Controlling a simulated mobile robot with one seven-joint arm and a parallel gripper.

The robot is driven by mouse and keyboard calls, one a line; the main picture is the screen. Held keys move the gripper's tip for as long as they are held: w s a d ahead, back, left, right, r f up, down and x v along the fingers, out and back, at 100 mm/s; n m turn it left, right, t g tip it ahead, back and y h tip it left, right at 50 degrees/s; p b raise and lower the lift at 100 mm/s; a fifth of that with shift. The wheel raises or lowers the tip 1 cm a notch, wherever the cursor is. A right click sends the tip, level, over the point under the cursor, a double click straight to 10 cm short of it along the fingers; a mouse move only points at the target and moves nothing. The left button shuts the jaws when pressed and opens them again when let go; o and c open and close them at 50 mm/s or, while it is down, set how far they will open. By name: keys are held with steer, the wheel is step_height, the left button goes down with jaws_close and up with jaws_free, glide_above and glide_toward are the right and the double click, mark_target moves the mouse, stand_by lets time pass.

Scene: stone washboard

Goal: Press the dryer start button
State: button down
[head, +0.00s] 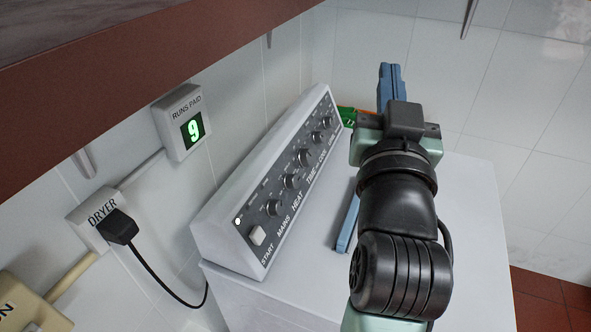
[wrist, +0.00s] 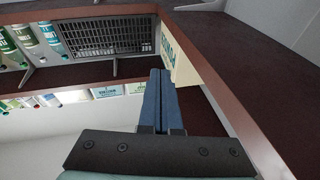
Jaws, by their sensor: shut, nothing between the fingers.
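The dryer (head: 440,210) is a white box with a tilted control panel (head: 290,180) along its back, in the head view. The fingers are together and empty, as the wrist view (wrist: 160,73) also shows. The button is not hidden; my arm covers part of the dryer top.
A RUNS PAID box (head: 183,122) showing 9 and a DRYER socket (head: 97,218) with a black plug (head: 122,227) are on the wall. A brown shelf edge (head: 150,70) overhangs at upper left. A blue strip (head: 347,225) lies beside my arm.

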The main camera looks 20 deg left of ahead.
mark_target(257, 236)
steer(key=w+a+f+g+y+p, duration=0.1)
steer(key=w+f+g+p, duration=0.1)
steer(key=f, duration=0.4)
steer(key=w+a+f+g+p, duration=0.1)
steer(key=f+g+p, duration=0.15)
steer(key=f, duration=0.25)
steer(key=s+a+f+m+g+y+p, duration=0.1)
steer(key=s+a+f+g+p, duration=0.1)
steer(key=f, duration=0.7)
steer(key=s+a+f+g+y+p, duration=0.1)
steer(key=s+a+f+g+p, duration=0.2)
steer(key=f, duration=0.7)
steer(key=shift+s+f+m+g, duration=0.35)
steer(key=shift+s+g, duration=0.2)
steer(key=shift+s, duration=0.4)
steer(key=shift+a, duration=0.2)
steer(key=a+f+b, duration=0.1)
steer(key=a+f, duration=0.2)
steer(key=a, duration=0.4)
steer(key=shift+w+a+f, duration=0.15)
steer(key=shift+a+f, duration=0.1)
steer(key=shift+a, duration=0.15)
steer(key=shift+a+f+b, duration=0.15)
steer(key=shift+a+b, duration=0.2)
